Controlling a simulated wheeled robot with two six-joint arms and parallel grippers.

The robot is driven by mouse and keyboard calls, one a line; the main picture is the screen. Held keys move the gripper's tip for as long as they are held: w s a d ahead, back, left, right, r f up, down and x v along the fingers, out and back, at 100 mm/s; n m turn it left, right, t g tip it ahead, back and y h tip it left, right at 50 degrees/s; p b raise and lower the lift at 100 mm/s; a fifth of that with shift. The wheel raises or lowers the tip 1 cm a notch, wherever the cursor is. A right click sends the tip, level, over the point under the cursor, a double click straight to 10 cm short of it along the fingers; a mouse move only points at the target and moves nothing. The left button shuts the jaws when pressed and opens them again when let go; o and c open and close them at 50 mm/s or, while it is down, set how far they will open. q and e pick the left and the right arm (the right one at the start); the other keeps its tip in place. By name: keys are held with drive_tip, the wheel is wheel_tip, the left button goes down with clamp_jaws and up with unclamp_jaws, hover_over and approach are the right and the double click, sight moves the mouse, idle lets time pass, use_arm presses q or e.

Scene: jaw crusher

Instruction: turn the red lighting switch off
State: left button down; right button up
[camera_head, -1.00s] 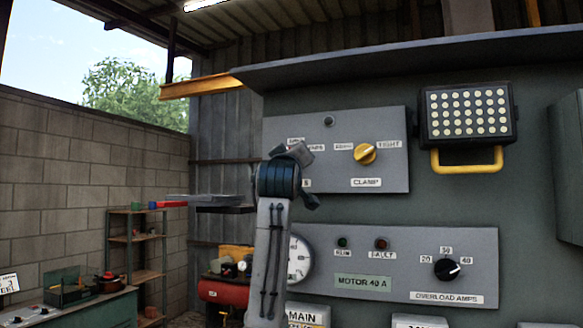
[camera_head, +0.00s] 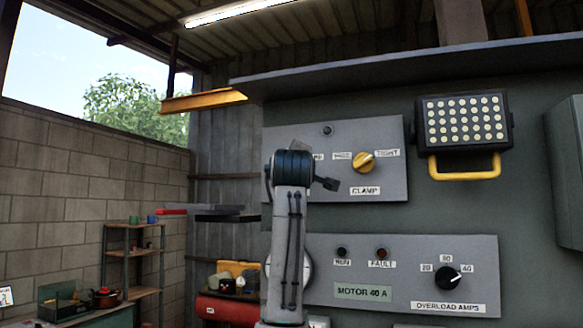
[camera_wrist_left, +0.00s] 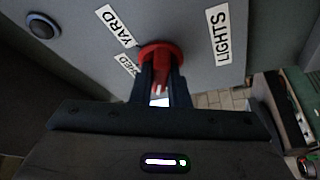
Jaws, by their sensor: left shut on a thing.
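The red lighting switch (camera_wrist_left: 162,54) shows in the left wrist view, on a grey panel between the labels "YARD" and "SHED" and the label "LIGHTS" (camera_wrist_left: 222,35). My left gripper (camera_wrist_left: 160,82) is shut on its red handle, with one dark finger on each side. The fingers hide part of the handle, so its exact turn is hard to tell. In the head view my left arm stands before the upper grey panel (camera_head: 385,185) and hides the switch. The ceiling strip light (camera_head: 240,11) glows. My right gripper is in neither view.
The upper panel also has a yellow clamp knob (camera_head: 363,162). A lamp with a yellow handle (camera_head: 465,130) is to its right. The lower panel has a black overload knob (camera_head: 446,279). A shelf rack (camera_head: 133,253) stands at the left by the block wall.

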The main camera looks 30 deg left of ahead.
use_arm(q)
drive_tip(key=shift+f, duration=0.1)
drive_tip(key=c, duration=1.4)
unclamp_jaws()
drive_tip(key=b+v, duration=0.5)
drive_tip(key=v, duration=0.5)
drive_tip(key=shift+s+d, duration=0.3)
